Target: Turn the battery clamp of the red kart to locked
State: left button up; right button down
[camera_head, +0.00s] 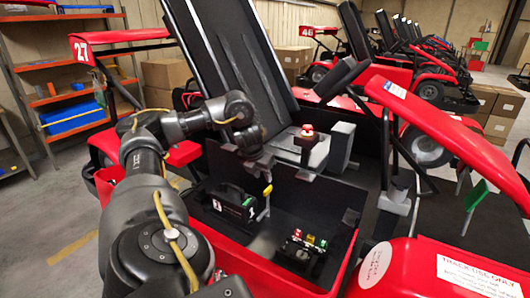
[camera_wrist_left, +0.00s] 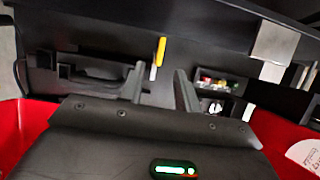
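The battery clamp of the red kart is a lever with a yellow grip (camera_head: 267,190) and a pale shank. It stands roughly upright beside the black battery (camera_head: 230,204), which has a handle and a white label. My left gripper (camera_head: 262,165) is just above the lever. In the left wrist view the two fingers (camera_wrist_left: 160,90) are apart with nothing between them. The yellow grip (camera_wrist_left: 161,50) shows beyond the fingertips, between their lines, apparently not touched. The battery (camera_wrist_left: 98,72) is to its left there. My right gripper is not in view.
A small black unit with coloured caps (camera_head: 303,248) stands right of the lever on the kart floor. A red button (camera_head: 307,131) on a grey box is behind. The black seat (camera_head: 235,55) rises behind my wrist. Red bodywork (camera_head: 440,125) borders the bay at right.

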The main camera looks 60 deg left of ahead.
pick_arm(q)
jog(key=shift+p+v, duration=0.8)
jog(key=shift+v, duration=0.65)
